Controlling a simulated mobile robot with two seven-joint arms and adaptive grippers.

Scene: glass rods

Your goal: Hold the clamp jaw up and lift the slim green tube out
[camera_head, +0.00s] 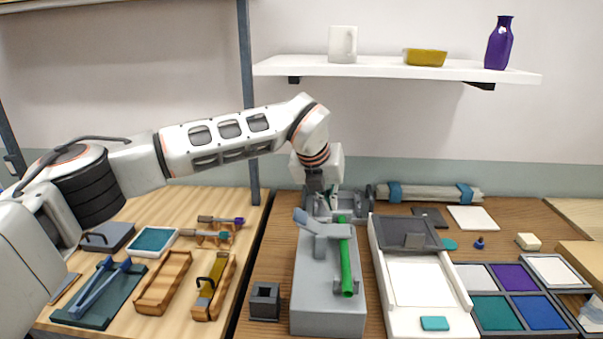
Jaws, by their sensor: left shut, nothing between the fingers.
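A slim green tube (347,265) lies lengthwise along the top of a grey block (327,305). A blue-grey clamp jaw (318,226) sits on the block and reaches across to the tube near its far part. My left gripper (323,203) is shut and empty, pointing down just behind the clamp jaw at the far end of the block. Whether its fingertips touch the jaw or the tube I cannot tell. The gripper hides part of what is behind the block. My right gripper is not in view.
A white tray with a grey lid (408,233) stands close right of the block. A small dark square holder (265,302) is at its left. A wrapped roll (430,193) lies at the back. A divided tray (516,309) is at the right, wooden trays (163,283) at the left.

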